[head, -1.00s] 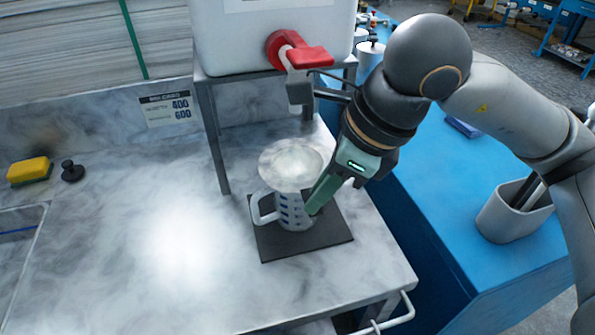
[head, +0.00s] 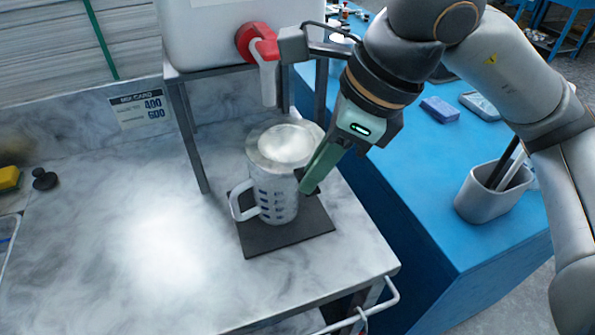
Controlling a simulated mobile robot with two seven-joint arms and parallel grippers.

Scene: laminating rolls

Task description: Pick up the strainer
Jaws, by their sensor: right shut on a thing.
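The strainer (head: 284,145) is a pale, shallow, round piece at the top of the white jug (head: 272,195). The jug has a handle on its left, dark marks on its side, and stands upright on a dark square mat (head: 260,240). My right gripper (head: 308,182) comes down from the upper right and is shut on the strainer at its right side; its green finger hides the exact grip. I cannot tell how much gap there is between strainer and jug. My left gripper is not in view.
A white tank with a red tap (head: 262,48) stands on a metal frame (head: 190,140) just behind the jug. A sponge (head: 9,178) and a black knob (head: 44,179) lie at left. The marble top is clear at front left. A grey holder (head: 480,198) stands on the blue bench.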

